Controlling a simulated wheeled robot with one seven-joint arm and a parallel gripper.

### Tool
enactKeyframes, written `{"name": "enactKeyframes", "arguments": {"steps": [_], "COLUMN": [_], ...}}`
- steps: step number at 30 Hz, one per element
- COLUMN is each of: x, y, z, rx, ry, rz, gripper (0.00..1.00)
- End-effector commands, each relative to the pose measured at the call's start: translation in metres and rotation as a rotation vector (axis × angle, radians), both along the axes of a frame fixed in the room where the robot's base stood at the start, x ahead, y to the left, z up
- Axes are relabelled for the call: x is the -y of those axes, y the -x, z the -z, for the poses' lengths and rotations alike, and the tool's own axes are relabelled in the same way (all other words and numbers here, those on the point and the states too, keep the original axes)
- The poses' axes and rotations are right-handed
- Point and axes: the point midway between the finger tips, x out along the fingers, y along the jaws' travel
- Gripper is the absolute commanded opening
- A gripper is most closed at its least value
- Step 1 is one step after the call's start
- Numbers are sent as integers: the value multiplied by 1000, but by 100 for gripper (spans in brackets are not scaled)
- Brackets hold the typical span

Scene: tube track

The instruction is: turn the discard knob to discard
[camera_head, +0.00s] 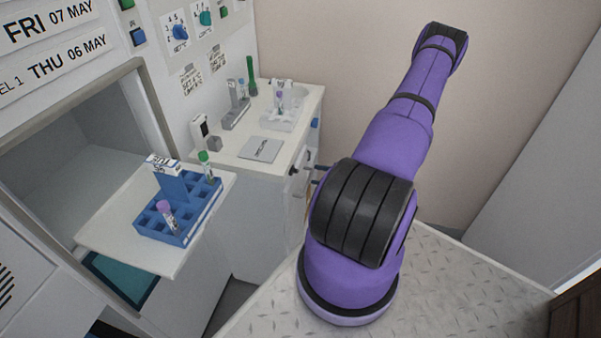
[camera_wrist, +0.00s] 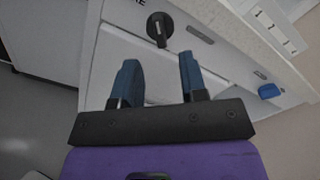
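In the wrist view a black knob (camera_wrist: 159,28) with a downward-pointing bar sits on the white cabinet front, with part of a dark label above it cut off by the frame edge. I cannot read from these frames whether it is the discard knob. My gripper (camera_wrist: 157,62) is open and empty, its two blue fingers apart and pointing toward the cabinet front, just below the knob in the picture. The knob lies between the finger directions, and no contact shows. In the head view my purple arm reaches toward the back and its gripper cannot be made out clearly.
A blue tube rack (camera_head: 186,238) with several tubes stands on a pulled-out white shelf (camera_head: 108,232). The white counter (camera_head: 231,150) holds more tubes and a holder. Blue (camera_head: 180,31) and teal (camera_head: 205,18) wall knobs are above. A blue part (camera_wrist: 269,91) juts from the cabinet front.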

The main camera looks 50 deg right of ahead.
Motion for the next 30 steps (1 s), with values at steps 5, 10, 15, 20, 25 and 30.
{"name": "enactKeyframes", "arguments": {"steps": [5, 10, 15, 20, 25, 30], "x": [-13, -20, -23, -24, -24, -24], "y": [-28, -47, -55, -56, -56, -56], "z": [0, 0, 0, 0, 0, 0], "rx": [0, 1, 0, -1, -1, -1], "ry": [-2, 0, -1, -1, -1, -1], "rz": [-2, -2, 0, -1, -1, -1], "gripper": [39, 39, 39, 39, 28, 0]}}
